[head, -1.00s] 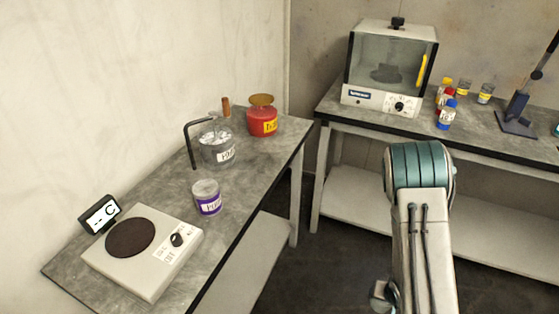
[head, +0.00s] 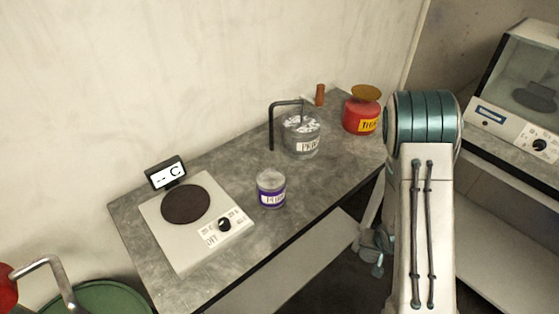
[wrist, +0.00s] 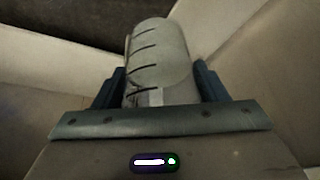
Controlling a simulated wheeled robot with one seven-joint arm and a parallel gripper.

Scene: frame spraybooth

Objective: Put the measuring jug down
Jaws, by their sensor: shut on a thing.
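The measuring jug (wrist: 158,58) is pale and cylindrical, with dark graduation lines down its side. In the wrist view it sits between the two dark fingers of my gripper (wrist: 160,88), which is shut on it. In the head view my arm covers most of the gripper, and I cannot make out the jug there. The grey bench (head: 315,195) stands to the left of my arm, with bare top at its front and between the items on it.
On the bench are a hotplate (head: 207,232) with a small display (head: 166,172), a purple-labelled jar (head: 271,188), a clear jar (head: 301,140), a bent black rod (head: 271,125) and a red jar (head: 360,113). A green bin (head: 105,299) is at lower left. A glass-fronted oven (head: 520,95) stands right.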

